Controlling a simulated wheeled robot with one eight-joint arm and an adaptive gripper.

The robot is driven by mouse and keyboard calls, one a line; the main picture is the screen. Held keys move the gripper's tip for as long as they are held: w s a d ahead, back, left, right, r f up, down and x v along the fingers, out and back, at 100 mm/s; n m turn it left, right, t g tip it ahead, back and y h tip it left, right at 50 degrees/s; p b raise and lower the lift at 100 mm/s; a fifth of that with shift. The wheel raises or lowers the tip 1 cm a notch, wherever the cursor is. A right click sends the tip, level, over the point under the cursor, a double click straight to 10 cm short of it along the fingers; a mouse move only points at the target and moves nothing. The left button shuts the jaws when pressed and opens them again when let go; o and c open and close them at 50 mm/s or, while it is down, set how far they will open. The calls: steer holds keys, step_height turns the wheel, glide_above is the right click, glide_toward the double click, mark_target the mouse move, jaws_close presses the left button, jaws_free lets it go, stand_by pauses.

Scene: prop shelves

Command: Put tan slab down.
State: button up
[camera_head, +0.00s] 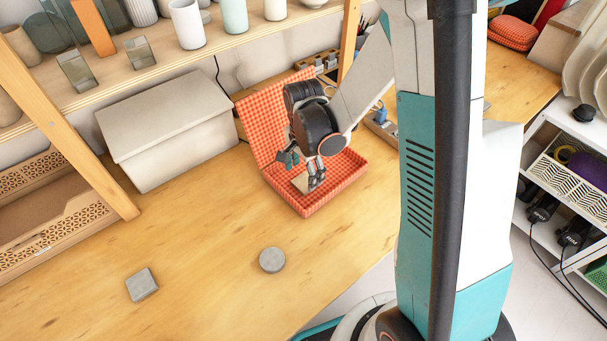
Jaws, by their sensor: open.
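The tan slab (300,182) lies inside an open red checkered case (343,178), toward the left of its base. My gripper (310,182) reaches down into the case, right at the slab's right side. The jaws are open, and part of the slab is hidden behind the fingers. I cannot tell whether the fingers touch it. The case's lid stands up at the back, partly covered by my arm.
A grey round disc (272,260) and a grey square block (142,284) lie on the wooden table (200,235). A lidded grey box (168,130) stands left of the case. A shelf (150,72) with cups is above. The table's front middle is mostly clear.

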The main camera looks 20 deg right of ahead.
step_height(320, 180, up, 9)
steer(key=p, duration=0.3)
step_height(320, 180, up, 10)
steer(key=n+t, duration=0.3)
steer(key=n, duration=0.3)
glide_above(304, 183)
steer(key=s, duration=0.5)
steer(key=s+r+n+t, duration=0.4)
steer(key=s+r+n, duration=0.3)
steer(key=s, duration=0.2)
steer(key=shift+d+r+n, duration=0.15)
steer(key=shift+d+n, duration=0.15)
steer(key=shift+n, duration=0.1)
